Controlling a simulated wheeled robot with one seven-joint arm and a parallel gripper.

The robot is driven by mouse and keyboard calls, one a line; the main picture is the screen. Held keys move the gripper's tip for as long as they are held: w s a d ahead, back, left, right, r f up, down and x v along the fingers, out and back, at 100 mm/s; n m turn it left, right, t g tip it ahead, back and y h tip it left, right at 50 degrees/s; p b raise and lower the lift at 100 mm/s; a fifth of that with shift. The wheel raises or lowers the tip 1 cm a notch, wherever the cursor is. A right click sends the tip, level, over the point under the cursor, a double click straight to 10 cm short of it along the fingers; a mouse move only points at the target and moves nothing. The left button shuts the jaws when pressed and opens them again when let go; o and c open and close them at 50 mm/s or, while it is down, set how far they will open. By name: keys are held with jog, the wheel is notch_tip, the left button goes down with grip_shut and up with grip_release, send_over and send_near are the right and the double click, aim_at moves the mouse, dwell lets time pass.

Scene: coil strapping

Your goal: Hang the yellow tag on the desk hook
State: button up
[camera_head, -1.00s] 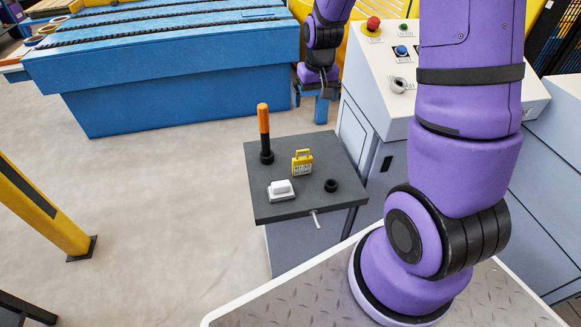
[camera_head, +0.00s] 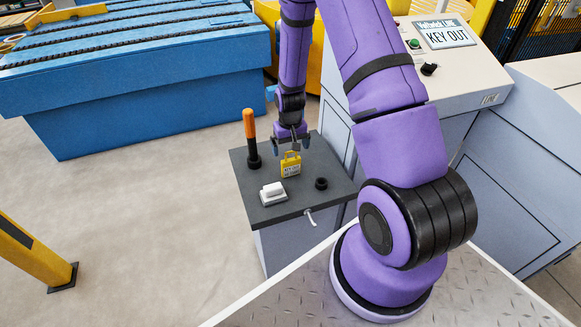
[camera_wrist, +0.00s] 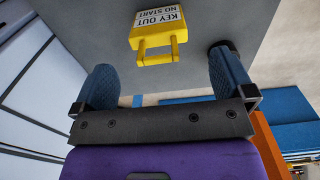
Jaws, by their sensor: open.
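The yellow tag (camera_head: 291,166), shaped like a padlock with a white label, stands upright on the dark desk top (camera_head: 325,151). In the wrist view the tag (camera_wrist: 158,32) reads "KEY OUT NO START", and its yellow handle faces my gripper. My gripper (camera_head: 290,143) is just above and behind the tag, pointing down. In the wrist view my gripper's blue fingers (camera_wrist: 160,62) are spread wide on either side of the handle, apart from it. The pale desk hook (camera_head: 309,217) sticks out from the desk's front edge and is empty.
On the desk, an orange-handled black post (camera_head: 250,135) stands left of the tag. A white block (camera_head: 272,192) lies in front and a black ring (camera_head: 321,184) lies to the right. A sloped console (camera_head: 470,70) rises at right; a blue conveyor (camera_head: 150,100) is behind left.

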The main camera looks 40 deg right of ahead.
aim_at(291, 159)
jog(key=shift+s+d+f, duration=0.1)
jog(key=shift+f, duration=2.7)
jog(key=c, duration=1)
jog(key=shift+r, duration=0.1)
jog(key=shift+r, duration=0.8)
jog(key=shift+s+r, duration=0.25)
jog(key=shift+r, duration=0.7)
jog(key=s+r, duration=0.1)
jog(key=s, duration=1.4)
jog(key=shift+s+d+r, duration=0.15)
jog(key=shift+s+d, duration=0.1)
jog(key=shift+d, duration=0.15)
